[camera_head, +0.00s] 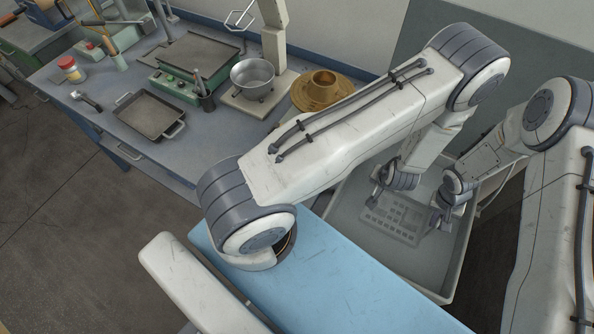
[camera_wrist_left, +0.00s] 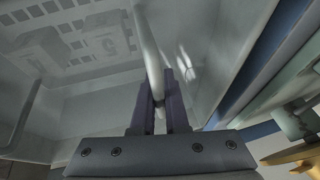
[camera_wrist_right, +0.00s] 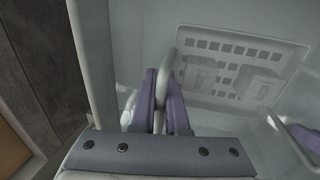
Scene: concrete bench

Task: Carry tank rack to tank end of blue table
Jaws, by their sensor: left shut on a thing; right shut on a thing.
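The tank rack (camera_head: 398,232) is a pale perforated tray inside the grey tank (camera_head: 457,262). My left gripper (camera_head: 377,198) is shut on the rack's upright handle at its left side; the left wrist view shows the purple fingers (camera_wrist_left: 159,112) closed around that pale bar. My right gripper (camera_head: 440,208) is shut on the handle at the right side, and its fingers show in the right wrist view (camera_wrist_right: 161,105). Two pale blocks lie on the rack (camera_wrist_right: 228,78). The blue table (camera_head: 325,285) is in front, its left part partly covered by my arm. I cannot tell whether the rack touches the tank floor.
A grey bench (camera_head: 70,100) at the back left holds a square pan (camera_head: 150,115), a metal pot (camera_head: 253,78), a brass bowl (camera_head: 322,90) and a green-based device (camera_head: 190,65). The visible blue table top is clear. The tank walls surround the rack.

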